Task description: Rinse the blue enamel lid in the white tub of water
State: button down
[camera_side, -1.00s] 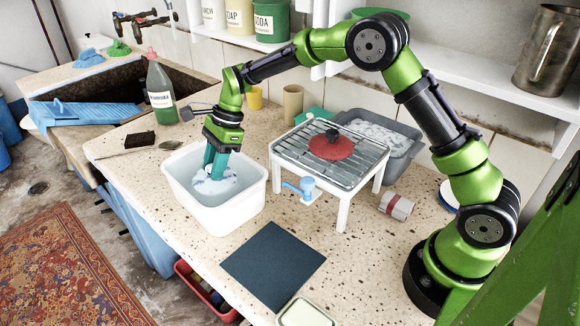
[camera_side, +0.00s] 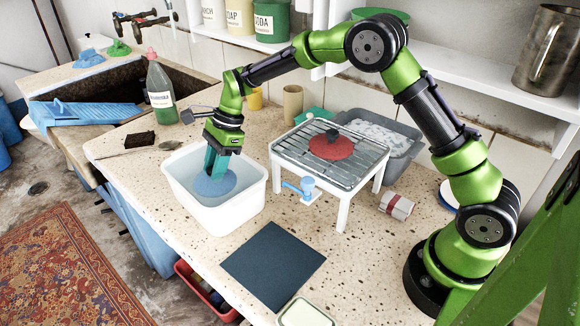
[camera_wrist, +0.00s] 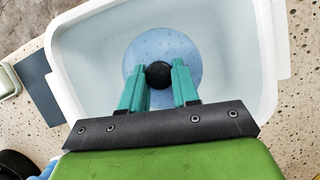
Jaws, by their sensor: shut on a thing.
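The blue enamel lid (camera_side: 224,186) is inside the white tub of water (camera_side: 236,214), low in it and roughly level. In the wrist view the lid (camera_wrist: 165,43) is a pale blue disc with a round black knob (camera_wrist: 158,74). My gripper (camera_side: 214,172) points down into the tub, its teal fingers shut on the knob. The lid's top looks blue with faint speckles and no thick white foam. The fingers hide part of the lid in the side view, and its underside is out of sight.
Right of the tub, a wire rack (camera_side: 350,170) on white legs holds a red lid (camera_side: 331,146). Behind it is a grey basin of suds (camera_side: 376,133). A dark mat (camera_side: 272,265) lies flat in front. A green bottle (camera_side: 160,92) stands behind left.

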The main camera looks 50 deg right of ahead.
jog(key=shift+r, duration=3.55)
notch_tip(320, 180, up, 4)
jog(key=shift+a, duration=0.1)
